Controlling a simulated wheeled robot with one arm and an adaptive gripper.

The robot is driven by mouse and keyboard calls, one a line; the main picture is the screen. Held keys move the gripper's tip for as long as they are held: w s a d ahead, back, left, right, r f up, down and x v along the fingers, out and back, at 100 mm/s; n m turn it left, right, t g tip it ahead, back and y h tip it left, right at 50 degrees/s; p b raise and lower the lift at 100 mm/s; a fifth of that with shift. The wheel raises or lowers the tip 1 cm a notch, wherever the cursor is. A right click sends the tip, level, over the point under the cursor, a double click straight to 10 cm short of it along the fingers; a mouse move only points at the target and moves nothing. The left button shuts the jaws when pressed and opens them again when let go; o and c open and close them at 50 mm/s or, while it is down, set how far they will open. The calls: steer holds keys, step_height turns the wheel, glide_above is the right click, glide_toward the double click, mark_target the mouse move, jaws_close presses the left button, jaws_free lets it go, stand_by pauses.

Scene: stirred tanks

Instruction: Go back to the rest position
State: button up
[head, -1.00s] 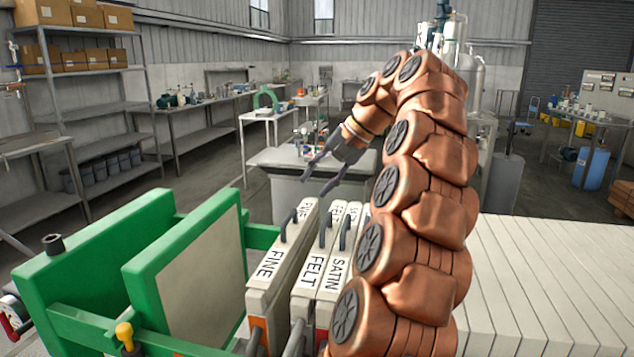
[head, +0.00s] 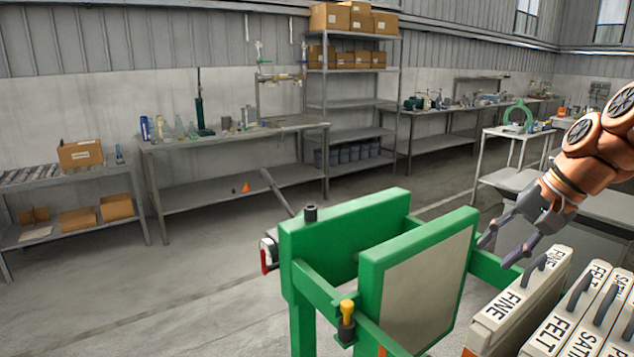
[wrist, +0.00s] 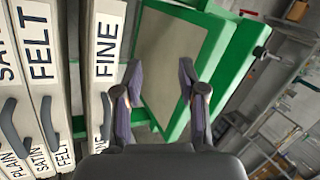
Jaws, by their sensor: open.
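My gripper (head: 507,247) is open and empty in the head view, at the right, just above and behind the plate labelled FINE (head: 513,312). In the wrist view my gripper (wrist: 161,92) has its two fingers spread, with the green press frame (wrist: 226,60) beyond them and nothing between them. The FINE plate also shows in the wrist view (wrist: 104,60), left of the fingers. The FELT plate (head: 566,325) and a SATIN plate (head: 606,335) stand beside it, each with a dark handle on top. Most of my arm is cut off at the right edge.
The green frame (head: 330,240) with a pale panel (head: 432,285) and a yellow-topped knob (head: 347,310) stands in front. Benches (head: 235,135), shelving with boxes (head: 352,85) and a low rack (head: 70,190) line the wall. The floor at left (head: 150,290) is clear.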

steer(key=s+a+f+n+g+p, duration=0.1)
steer(key=s+a+f, duration=0.15)
steer(key=a, duration=0.25)
steer(key=s+a+f+n+g+p, duration=0.1)
steer(key=s+a+n, duration=0.15)
steer(key=a, duration=0.35)
steer(key=s+a+f+n+g+h+p, duration=0.1)
steer(key=s+a+f+n+h, duration=0.1)
steer(key=s+f, duration=0.4)
steer(key=s+a+f+n+g+h+p, duration=0.2)
steer(key=s+f, duration=0.4)
steer(key=s, duration=0.9)
steer(key=shift+s+a+f, duration=0.15)
steer(key=shift+a+f, duration=0.25)
steer(key=shift+a, duration=0.45)
